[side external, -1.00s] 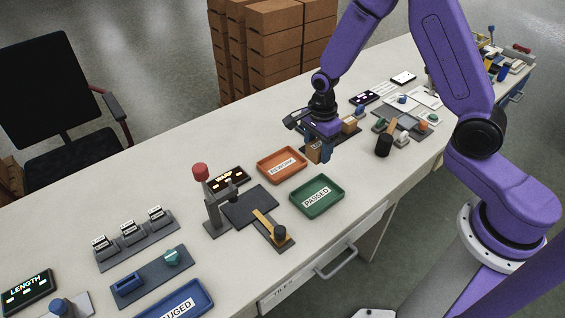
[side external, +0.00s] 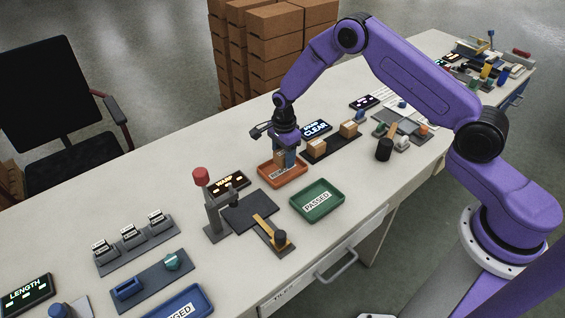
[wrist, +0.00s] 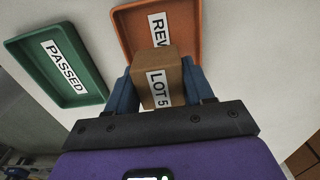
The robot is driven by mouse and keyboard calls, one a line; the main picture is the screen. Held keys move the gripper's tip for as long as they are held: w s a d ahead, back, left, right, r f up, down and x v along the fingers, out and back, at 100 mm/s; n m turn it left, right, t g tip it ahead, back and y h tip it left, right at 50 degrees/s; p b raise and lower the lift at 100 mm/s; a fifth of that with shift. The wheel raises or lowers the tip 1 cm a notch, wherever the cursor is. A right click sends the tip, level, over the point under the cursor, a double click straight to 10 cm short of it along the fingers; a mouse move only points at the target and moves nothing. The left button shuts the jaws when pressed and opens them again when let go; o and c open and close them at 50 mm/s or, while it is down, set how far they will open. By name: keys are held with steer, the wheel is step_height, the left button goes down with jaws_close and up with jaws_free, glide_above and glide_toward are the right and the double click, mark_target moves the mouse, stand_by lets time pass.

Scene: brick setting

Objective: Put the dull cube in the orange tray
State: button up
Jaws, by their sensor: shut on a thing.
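My gripper (side external: 284,160) is shut on a brown cube (wrist: 157,75) with a white "LOT 5" label, which shows between the two blue fingers in the wrist view. The orange tray (side external: 263,176) has a label that is partly covered by my gripper and the cube in the side view. The cube is over the orange tray; I cannot tell whether it touches the tray floor. In the wrist view the orange tray (wrist: 122,30) lies just beyond the cube, with part of its label reading "REW".
The green "PASSED" tray (side external: 339,203) is right of the orange tray. A dark rack (side external: 330,147) holding brown cubes and a "CLEAR" display (side external: 316,129) stand behind. A post with a red knob (side external: 200,174) and a dark plate (side external: 251,211) stand to the left.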

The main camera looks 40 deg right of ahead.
mark_target(282, 163)
steer(key=shift+w+f, duration=0.3)
steer(key=shift+f, duration=1.5)
steer(key=shift+f, duration=0.15)
steer(key=o, duration=0.8)
steer(key=shift+o, duration=0.2)
